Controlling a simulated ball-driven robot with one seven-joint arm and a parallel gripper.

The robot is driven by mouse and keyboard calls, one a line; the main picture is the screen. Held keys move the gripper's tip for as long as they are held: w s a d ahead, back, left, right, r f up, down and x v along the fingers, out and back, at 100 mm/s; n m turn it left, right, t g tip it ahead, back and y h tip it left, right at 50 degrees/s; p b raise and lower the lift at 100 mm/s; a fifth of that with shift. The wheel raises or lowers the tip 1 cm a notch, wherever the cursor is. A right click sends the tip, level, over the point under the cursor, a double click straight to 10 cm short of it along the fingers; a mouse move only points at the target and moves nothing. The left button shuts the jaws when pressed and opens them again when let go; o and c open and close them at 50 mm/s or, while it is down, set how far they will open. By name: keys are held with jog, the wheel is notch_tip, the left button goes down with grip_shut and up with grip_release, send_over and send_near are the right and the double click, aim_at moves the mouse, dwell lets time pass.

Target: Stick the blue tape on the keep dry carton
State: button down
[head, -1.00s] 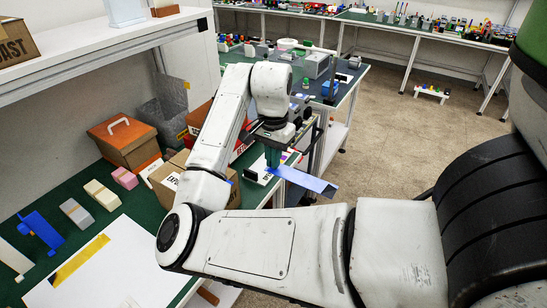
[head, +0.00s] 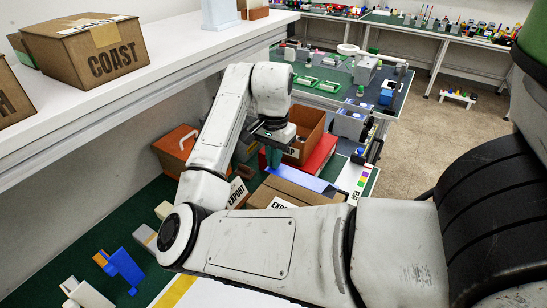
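My gripper (head: 273,156) has teal fingers and is shut on one end of the blue tape (head: 306,181), a flat strip that sticks out to the right. The tape hangs over a closed brown carton (head: 290,190) with an EXPORT label on its front; I cannot tell how high above it. Another small EXPORT carton (head: 237,192) stands to its left, partly behind my arm. No carton shows readable KEEP DRY words, so I cannot tell which one that is. My arm hides part of the bench.
A COAST carton (head: 86,50) sits on the white shelf (head: 150,75) at left. An orange-lidded box (head: 177,148), an open brown box (head: 306,133) and a red box (head: 318,155) stand around my gripper. A blue object (head: 124,268) and yellow tape (head: 176,291) lie at lower left.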

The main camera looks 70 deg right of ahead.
aim_at(272, 188)
jog(key=shift+w+f, duration=0.15)
jog(key=shift+w, duration=0.15)
notch_tip(272, 188, down, 7)
jog(key=b, duration=0.6)
jog(key=shift+f, duration=0.4)
dwell(1.6)
jog(key=c, duration=1.2)
grip_release()
notch_tip(272, 188, up, 11)
jog(key=shift+f, duration=0.1)
